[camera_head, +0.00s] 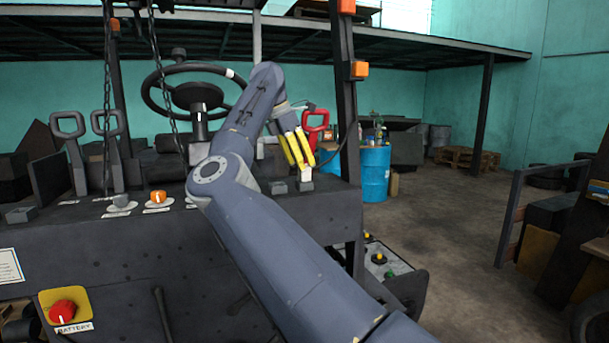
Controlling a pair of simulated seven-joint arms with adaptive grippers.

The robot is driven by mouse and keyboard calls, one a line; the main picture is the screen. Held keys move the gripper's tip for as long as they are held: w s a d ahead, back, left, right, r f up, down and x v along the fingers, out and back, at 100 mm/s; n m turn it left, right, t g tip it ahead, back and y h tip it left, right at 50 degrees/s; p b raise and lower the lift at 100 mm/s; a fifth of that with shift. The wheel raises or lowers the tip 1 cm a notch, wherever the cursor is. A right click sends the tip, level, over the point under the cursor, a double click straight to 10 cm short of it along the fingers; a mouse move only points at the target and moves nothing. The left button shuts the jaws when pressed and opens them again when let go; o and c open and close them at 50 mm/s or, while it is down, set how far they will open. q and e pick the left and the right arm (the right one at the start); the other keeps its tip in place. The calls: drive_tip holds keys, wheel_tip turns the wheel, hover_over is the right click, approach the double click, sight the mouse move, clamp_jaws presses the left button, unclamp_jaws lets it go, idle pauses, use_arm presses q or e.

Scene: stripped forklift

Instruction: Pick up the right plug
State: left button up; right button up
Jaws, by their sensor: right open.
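My right arm crosses the panel from the lower right. Its gripper (303,165), with yellow fingers, points down above the right end of the dark forklift panel (110,250). The fingers are apart, and I see nothing held between them. Just below the fingertips is a small grey block with a white upper part (306,184), which may be the right plug; I cannot tell for sure. A similar grey block (277,187) sits to its left. A red D-shaped handle (317,120) stands just behind the fingers. My left gripper is not in view.
A dark post (346,110) rises close right of the gripper. The steering wheel (195,92), hanging chains (157,50) and two grey handles (68,125) stand left. An orange knob (158,196) and red battery knob (62,311) are on the panel. A blue barrel (375,175) stands behind.

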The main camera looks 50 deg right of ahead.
sight(307, 176)
drive_tip(key=shift+x, duration=1.75)
drive_tip(key=shift+d, duration=0.1)
drive_tip(key=shift+c, duration=0.2)
clamp_jaws()
